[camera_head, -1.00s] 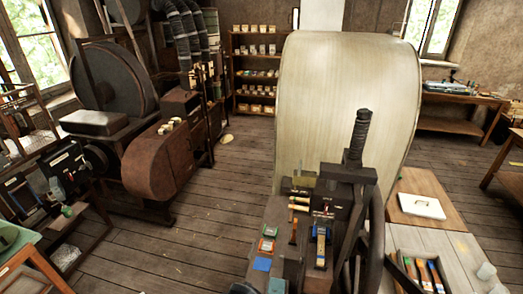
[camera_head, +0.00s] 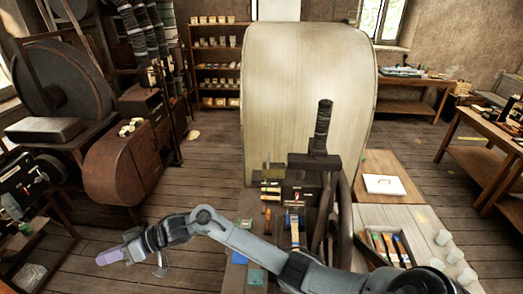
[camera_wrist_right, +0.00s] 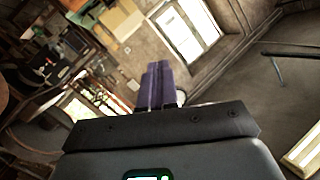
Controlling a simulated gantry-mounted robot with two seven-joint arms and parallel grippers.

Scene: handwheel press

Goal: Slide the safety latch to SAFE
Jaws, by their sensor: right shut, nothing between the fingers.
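The handwheel press (camera_head: 314,160) stands right of centre in the head view, with a dark upright screw and a wheel (camera_head: 345,215) at its right side. Small coloured parts sit on the press front, but I cannot tell which is the safety latch. My right gripper (camera_head: 108,256) is shut and empty at the lower left, over the floor and well left of the press. Its purple fingers (camera_wrist_right: 158,85) are together in the right wrist view. My right arm crosses in front of the press bench and hides part of it. My left gripper is not in view.
A tray of coloured-handled tools (camera_head: 388,248) and several pale cups are at right. A large pale panel (camera_head: 305,90) stands behind. A brown machine (camera_head: 120,165) stands left. Floor between is clear.

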